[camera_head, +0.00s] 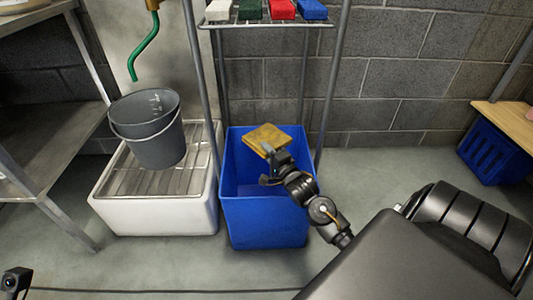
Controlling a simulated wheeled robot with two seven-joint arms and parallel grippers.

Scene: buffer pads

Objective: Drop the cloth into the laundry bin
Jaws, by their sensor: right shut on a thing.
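The cloth is a folded yellow-brown square (267,137). My right gripper (270,155) is shut on its near edge and holds it over the open top of the blue bin. The laundry bin (265,221) is a tall blue box on the floor in the middle of the view. Its inside shows partly to the left of the gripper. My right arm comes in from the lower right and hides the bin's right front rim. My left gripper is not clearly in view.
A grey bucket (147,130) stands on a slatted white basin (155,214) left of the bin. A wire rack (265,22) with coloured blocks stands behind the bin, its posts close by. A metal shelf (35,150) is at left. A blue crate (490,152) is at right.

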